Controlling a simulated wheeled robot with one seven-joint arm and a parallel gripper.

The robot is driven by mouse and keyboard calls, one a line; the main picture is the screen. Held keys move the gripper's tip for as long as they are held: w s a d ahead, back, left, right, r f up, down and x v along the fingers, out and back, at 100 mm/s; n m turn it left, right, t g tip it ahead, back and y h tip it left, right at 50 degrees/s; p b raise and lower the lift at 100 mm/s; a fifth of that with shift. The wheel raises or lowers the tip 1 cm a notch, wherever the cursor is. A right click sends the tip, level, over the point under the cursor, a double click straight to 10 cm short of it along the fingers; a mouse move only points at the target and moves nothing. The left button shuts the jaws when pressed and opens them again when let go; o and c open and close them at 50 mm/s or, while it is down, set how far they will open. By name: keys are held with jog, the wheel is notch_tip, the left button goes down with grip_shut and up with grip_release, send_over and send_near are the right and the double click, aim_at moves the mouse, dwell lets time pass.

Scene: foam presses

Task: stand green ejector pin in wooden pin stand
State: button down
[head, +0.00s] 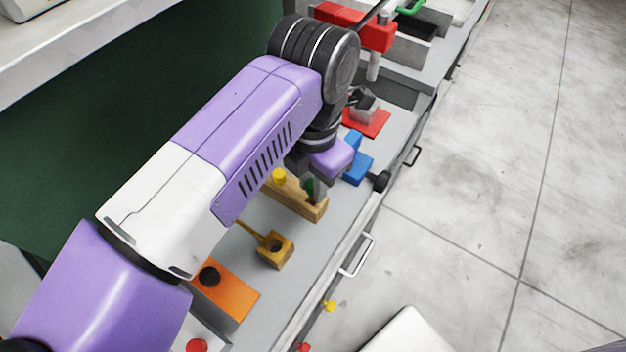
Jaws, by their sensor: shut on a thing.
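The wooden pin stand (316,210) is a long light-brown block on the grey bench, below the end of my arm. A yellow pin (279,176) stands at its left end. My gripper (315,192) points down at the stand's right part and is shut on the green ejector pin (309,186). Only a small dark green piece of the pin shows between the fingers. The gripper hides most of the pin, and I cannot tell whether its lower end is in a hole or just above the stand. My arm covers the stand's far left part.
A yellow-brown block with a hole and handle (274,249) lies nearer. An orange plate with a black knob (228,288) is below it. Blue blocks (356,167) and a red plate with a grey part (367,121) lie beyond the gripper. Drawer handles (357,256) stick out along the bench front.

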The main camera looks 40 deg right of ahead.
jog(key=shift+f+b, duration=1.4)
jog(key=shift+b, duration=0.15)
jog(key=c, duration=1.2)
grip_release()
jog(key=shift+o, duration=0.2)
notch_tip(320, 180, up, 5)
jog(key=p, duration=0.6)
jog(key=shift+r, duration=0.2)
jog(key=p, duration=0.2)
jog(key=shift+p, duration=0.3)
jog(key=shift+p, duration=0.5)
notch_tip(320, 180, up, 5)
jog(key=p, duration=0.6)
jog(key=shift+r+p, duration=0.2)
jog(key=shift+p, duration=0.7)
